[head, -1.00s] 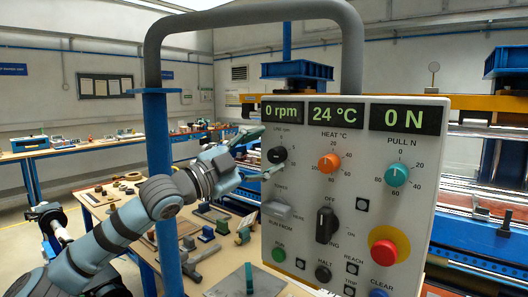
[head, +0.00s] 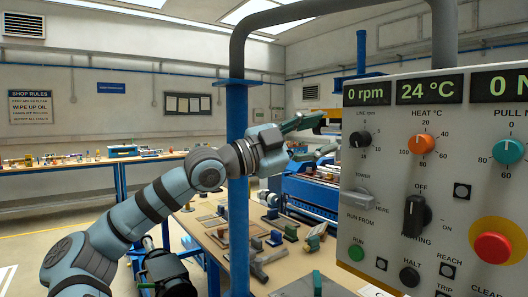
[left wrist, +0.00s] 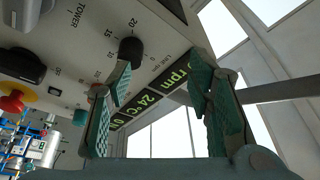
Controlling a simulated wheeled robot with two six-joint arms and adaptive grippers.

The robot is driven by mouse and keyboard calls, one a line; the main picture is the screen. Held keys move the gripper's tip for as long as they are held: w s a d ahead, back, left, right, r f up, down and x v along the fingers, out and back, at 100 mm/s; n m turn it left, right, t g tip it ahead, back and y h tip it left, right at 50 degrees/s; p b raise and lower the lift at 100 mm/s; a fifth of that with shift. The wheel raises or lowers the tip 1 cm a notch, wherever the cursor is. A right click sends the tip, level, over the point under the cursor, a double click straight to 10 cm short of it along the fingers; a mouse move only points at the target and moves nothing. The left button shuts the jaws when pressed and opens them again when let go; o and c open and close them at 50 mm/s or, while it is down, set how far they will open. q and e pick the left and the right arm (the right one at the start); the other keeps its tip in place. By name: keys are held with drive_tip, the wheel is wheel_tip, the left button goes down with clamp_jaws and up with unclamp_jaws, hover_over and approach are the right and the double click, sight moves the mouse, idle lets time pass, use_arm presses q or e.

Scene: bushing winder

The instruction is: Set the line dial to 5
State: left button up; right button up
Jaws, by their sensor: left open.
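The line dial (head: 360,139) is a small black knob at the upper left of the light grey control panel, under the green "0 rpm" display (head: 367,91). Its pointer is too small to read. My left gripper (head: 326,135) is open and empty, just left of the dial and apart from it in the head view. In the left wrist view the gripper (left wrist: 160,82) has its two green-padded fingers spread. The black dial (left wrist: 130,52) shows there beyond the left finger's tip, not centred between the fingers. My right gripper is not in view.
The orange heat dial (head: 421,144), teal pull dial (head: 508,150), black rotary switch (head: 415,216) and red stop button (head: 493,247) share the panel. A blue post (head: 237,190) stands left of the panel, beside my left arm. A workbench (head: 215,235) with parts lies below.

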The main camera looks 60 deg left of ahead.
use_arm(q)
drive_tip(key=s+a+b, duration=0.4)
drive_tip(key=s+b, duration=0.1)
drive_tip(key=s, duration=0.4)
drive_tip(key=shift+s+b, duration=0.25)
drive_tip(key=shift+b, duration=0.05)
drive_tip(key=shift+r, duration=0.1)
drive_tip(key=shift+w, duration=0.1)
